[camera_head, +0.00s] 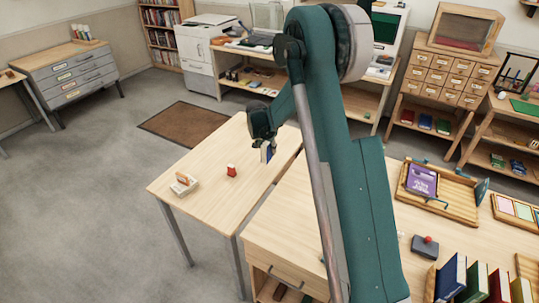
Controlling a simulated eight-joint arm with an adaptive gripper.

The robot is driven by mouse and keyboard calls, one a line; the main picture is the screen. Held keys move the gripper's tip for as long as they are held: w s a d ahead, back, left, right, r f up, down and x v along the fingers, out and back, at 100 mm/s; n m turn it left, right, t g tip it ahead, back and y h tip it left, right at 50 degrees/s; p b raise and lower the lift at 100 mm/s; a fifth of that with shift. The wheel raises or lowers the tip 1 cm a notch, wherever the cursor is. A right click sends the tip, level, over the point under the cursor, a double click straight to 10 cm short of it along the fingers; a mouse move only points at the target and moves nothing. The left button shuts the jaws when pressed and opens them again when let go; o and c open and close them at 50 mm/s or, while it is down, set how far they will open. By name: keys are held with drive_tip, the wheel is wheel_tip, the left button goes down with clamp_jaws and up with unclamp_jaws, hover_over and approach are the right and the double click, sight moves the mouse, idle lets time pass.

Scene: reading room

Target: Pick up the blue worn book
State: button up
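My gripper (266,142) is over the right part of the light wooden table (205,200), pointing down. A small blue book (267,152) with a pale edge is at its fingertips and appears gripped between them. The fingers are small and dark here, and part of the book is hidden by them. Whether the book touches the tabletop or hangs just above it cannot be told. Its wear is too small to see. Another blue book (452,277) stands upright in a row at the lower right, far from my gripper.
A red object (231,170) and a small block stack (184,184) are on the table left of my gripper. The nearer desk holds a wooden tray (458,206) with a purple book (422,180), and a grey device (425,247). My arm hides part of this desk. The table's front is clear.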

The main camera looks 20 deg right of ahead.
drive_tip(key=shift+r, duration=2.55)
drive_tip(key=shift+a, duration=0.1)
